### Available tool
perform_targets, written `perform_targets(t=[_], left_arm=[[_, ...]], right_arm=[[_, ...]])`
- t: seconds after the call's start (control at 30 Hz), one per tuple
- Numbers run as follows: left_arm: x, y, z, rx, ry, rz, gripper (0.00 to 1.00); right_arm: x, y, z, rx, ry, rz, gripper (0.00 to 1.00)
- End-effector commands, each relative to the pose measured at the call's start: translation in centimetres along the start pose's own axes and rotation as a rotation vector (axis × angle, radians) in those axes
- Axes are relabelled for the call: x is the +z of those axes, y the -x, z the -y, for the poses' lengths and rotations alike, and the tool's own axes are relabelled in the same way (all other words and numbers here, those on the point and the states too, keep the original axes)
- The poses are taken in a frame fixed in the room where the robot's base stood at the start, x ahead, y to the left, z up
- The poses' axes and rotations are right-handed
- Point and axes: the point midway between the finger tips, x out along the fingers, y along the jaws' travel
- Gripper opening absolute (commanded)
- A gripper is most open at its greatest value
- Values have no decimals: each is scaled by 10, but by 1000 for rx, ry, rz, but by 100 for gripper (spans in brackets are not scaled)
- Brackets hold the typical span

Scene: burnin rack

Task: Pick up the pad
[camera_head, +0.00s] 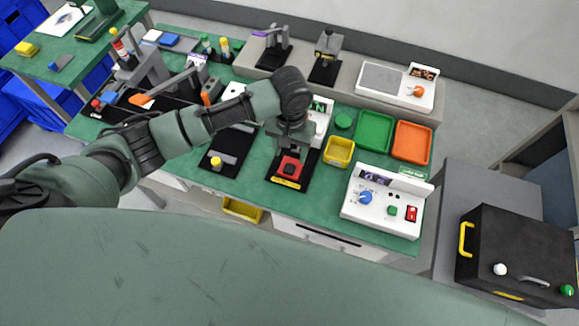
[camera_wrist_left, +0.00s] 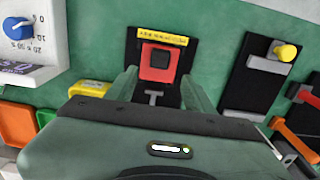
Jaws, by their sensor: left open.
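A red square piece with a dark centre (camera_head: 290,168) sits on a black plate (camera_head: 273,180) with a yellow label at its front edge. I cannot tell for sure whether the dark centre is the pad. The red piece shows at the upper middle of the left wrist view (camera_wrist_left: 158,66). My left gripper (camera_head: 289,152) hangs just above and behind the red piece. In the left wrist view its two fingers (camera_wrist_left: 160,88) stand apart with nothing between them, and the red piece lies just beyond their tips. My right gripper is not in view.
A yellow bin (camera_head: 339,152), green tray (camera_head: 375,132) and orange tray (camera_head: 412,142) stand right of the gripper. A white control box (camera_head: 385,205) with knobs stands at the front right. Another black fixture (camera_head: 228,150) with a yellow knob lies to the left.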

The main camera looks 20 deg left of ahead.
Motion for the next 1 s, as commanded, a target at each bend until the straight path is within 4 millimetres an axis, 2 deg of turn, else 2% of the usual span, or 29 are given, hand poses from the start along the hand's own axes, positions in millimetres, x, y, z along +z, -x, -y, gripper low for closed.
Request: perform_targets(t=[0.2,0.3,0.43,0.6,0.63,0.8,0.83,1.0], left_arm=[[3,-29,-2,-2,0,3,53],[2,-43,-2,0,-1,0,53],[2,-51,-2,0,-3,-3,53],[2,-52,-2,1,-3,-4,53],[2,-52,-2,1,-3,-3,50],[2,-51,-2,1,-2,-3,3],[2,-51,-2,1,-2,-3,0],[2,-51,-2,1,-2,-3,0]], right_arm=[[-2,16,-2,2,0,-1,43],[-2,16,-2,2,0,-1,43],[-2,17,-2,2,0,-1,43],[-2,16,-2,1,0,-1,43],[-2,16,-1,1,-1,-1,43],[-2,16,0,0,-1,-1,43],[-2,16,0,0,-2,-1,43],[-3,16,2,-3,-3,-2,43]])
